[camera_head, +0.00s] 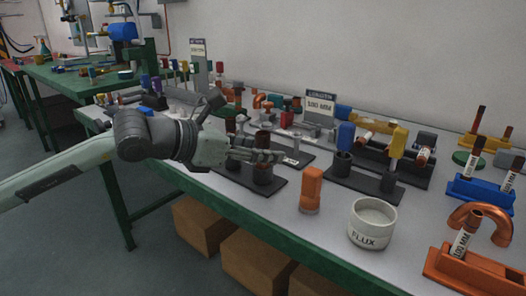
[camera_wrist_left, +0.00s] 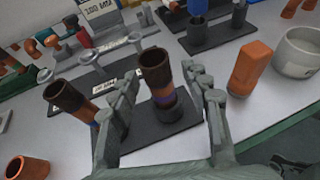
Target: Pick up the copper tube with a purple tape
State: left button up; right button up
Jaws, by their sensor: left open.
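The copper tube with purple tape (camera_wrist_left: 156,72) stands upright in a black holder, its dark open end up and a purple band low on it. My left gripper (camera_wrist_left: 160,78) is open, with one finger on each side of this tube. In the head view my left gripper (camera_head: 272,154) reaches across the tube (camera_head: 262,138) and hides its middle. I cannot tell whether a finger touches it. A second dark copper tube (camera_wrist_left: 68,98) with a blue band stands to the left in the wrist view, outside the fingers. My right gripper is not in view.
An orange block-like bottle (camera_head: 311,188) and a white flux pot (camera_head: 373,222) stand to the right. A black holder with blue and yellow pieces (camera_head: 362,180) is behind them. The front table strip is mostly clear.

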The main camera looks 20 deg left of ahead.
pick_arm(q)
jog(key=shift+w+d+f, duration=0.1)
jog(key=shift+w, duration=0.05)
grip_shut()
dwell(0.4)
